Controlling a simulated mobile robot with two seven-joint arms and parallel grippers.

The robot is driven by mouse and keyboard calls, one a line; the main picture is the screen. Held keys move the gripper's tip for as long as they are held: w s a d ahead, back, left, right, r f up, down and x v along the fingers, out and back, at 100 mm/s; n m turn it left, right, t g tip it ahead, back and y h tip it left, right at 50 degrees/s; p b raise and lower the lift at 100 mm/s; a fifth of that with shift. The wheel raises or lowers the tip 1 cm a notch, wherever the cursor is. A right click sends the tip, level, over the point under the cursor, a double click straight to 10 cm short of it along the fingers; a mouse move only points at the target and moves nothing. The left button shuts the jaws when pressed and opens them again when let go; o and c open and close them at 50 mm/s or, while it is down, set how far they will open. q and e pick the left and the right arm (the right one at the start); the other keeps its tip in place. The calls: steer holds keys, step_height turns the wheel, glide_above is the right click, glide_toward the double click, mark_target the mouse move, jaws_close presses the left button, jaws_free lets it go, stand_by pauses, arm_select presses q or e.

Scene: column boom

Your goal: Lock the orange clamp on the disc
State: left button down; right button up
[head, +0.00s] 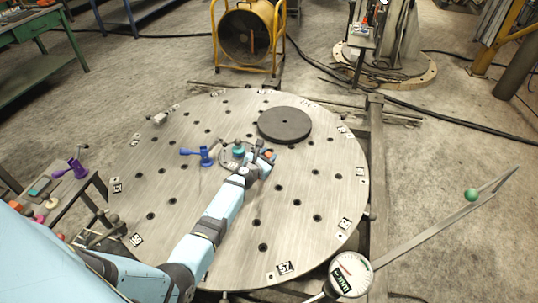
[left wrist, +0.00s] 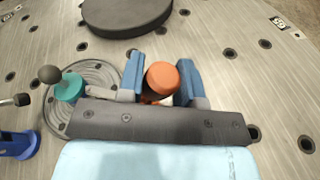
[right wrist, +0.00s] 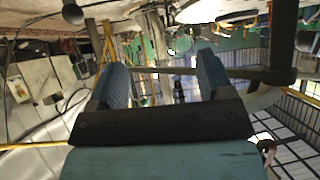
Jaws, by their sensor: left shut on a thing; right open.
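The large round steel disc (head: 290,225) with many holes lies flat in front of me. My left gripper (head: 263,157) is low over its middle and is shut on the orange clamp (left wrist: 162,78). The orange knob shows between the two blue fingers (left wrist: 160,85) in the left wrist view; the clamp's lower part is mostly hidden by the gripper. In the head view a bit of orange (head: 268,154) shows at the fingertips. My right gripper (right wrist: 160,85) is open and empty in the right wrist view, pointing away from the disc.
A teal clamp (left wrist: 70,88) stands on a small grey ringed plate (left wrist: 95,75) beside my left gripper. A blue clamp (head: 203,155) stands to its left. A dark round slab (head: 284,124) lies behind. A side table at left holds a purple clamp (head: 76,167). A gauge (head: 351,274) stands front right.

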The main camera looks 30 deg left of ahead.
steer(key=shift+d+f, duration=0.15)
steer(key=shift+f, duration=0.15)
arm_select(q)
steer(key=c, duration=0.8)
jaws_free()
arm_select(e)
steer(key=shift+r, duration=0.15)
steer(key=shift+r, duration=0.2)
arm_select(q)
steer(key=shift+s, duration=0.35)
steer(key=p+v, duration=0.3)
steer(key=v, duration=1)
steer(key=shift+r, duration=0.1)
arm_select(e)
steer(key=shift+s+d+r, duration=0.1)
steer(key=shift+r, duration=0.5)
steer(key=shift+s+d+r, duration=0.1)
steer(key=shift+r, duration=0.5)
steer(key=shift+w, duration=0.1)
